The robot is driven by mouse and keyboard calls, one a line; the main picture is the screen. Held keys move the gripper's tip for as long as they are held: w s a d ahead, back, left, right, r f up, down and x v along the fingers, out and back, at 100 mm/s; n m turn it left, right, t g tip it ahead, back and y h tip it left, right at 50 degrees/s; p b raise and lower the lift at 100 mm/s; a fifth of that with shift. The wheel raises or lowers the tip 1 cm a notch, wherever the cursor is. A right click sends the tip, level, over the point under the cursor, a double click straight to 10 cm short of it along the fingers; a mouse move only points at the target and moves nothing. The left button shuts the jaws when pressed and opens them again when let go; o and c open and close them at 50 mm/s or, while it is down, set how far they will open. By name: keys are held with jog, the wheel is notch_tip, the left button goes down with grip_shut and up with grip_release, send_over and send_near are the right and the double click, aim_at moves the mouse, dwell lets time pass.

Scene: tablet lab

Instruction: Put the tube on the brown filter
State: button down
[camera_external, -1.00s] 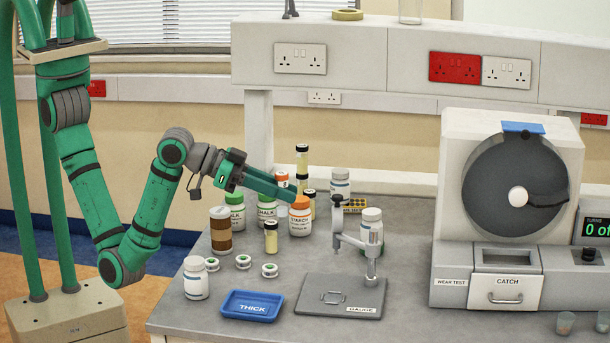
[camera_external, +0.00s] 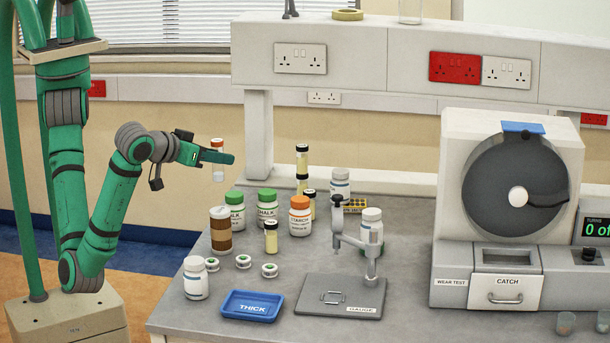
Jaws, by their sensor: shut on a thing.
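My gripper (camera_external: 220,157) is shut on a small tube (camera_external: 218,174) with an orange-brown top and a pale body. The tube is upright and in the air, behind and well above the left part of the bench. A brown and cream banded cylinder (camera_external: 221,239) with a pale top stands on the bench at the left, below the gripper. It is the only clearly brown item, and it looks like the brown filter. The tube is apart from it. The fingers hide the tube's middle.
Green-capped jars (camera_external: 235,212) and an orange-capped starch jar (camera_external: 300,217) stand beside the cylinder. Stacked vials (camera_external: 302,160) rise behind.

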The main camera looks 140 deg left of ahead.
jog(key=shift+f, duration=3.7)
jog(key=shift+f, duration=0.15)
jog(key=c, duration=1.6)
grip_release()
jog(key=shift+o, duration=0.2)
jog(key=shift+d+r, duration=0.1)
jog(key=shift+r, duration=0.15)
jog(key=v, duration=1.1)
jog(key=shift+d, duration=0.35)
